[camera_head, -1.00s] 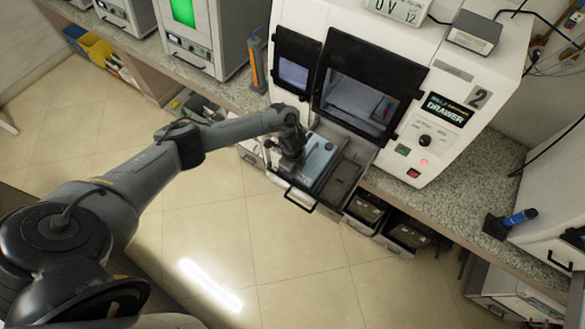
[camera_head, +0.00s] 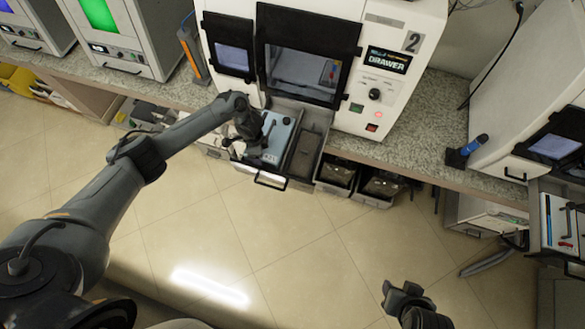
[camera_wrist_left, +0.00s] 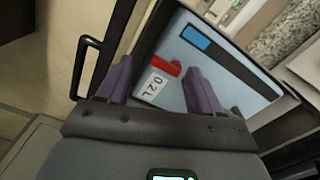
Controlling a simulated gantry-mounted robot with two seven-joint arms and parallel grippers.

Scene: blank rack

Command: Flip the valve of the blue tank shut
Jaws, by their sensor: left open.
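The light-blue tank (camera_head: 282,134) lies in the pulled-out drawer of the machine marked 2. In the left wrist view its pale blue top (camera_wrist_left: 232,80) carries a blue bar, a white "0.2L" label and a small red valve handle (camera_wrist_left: 168,68). My left gripper (camera_head: 255,150) is over the tank's left part and hides some of it. In the wrist view its two purple fingers (camera_wrist_left: 156,68) are apart, with the red handle between them near the right finger; I cannot tell whether they touch it. My right gripper (camera_head: 402,292) is empty over the floor at the lower right; its jaw opening is unclear.
The drawer's front handle (camera_head: 270,181) sticks out over the floor. A dark compartment (camera_head: 306,150) lies right of the tank. Black bins (camera_head: 358,180) stand below the counter. Another drawer (camera_head: 562,222) with tools is open at the far right. The floor between is clear.

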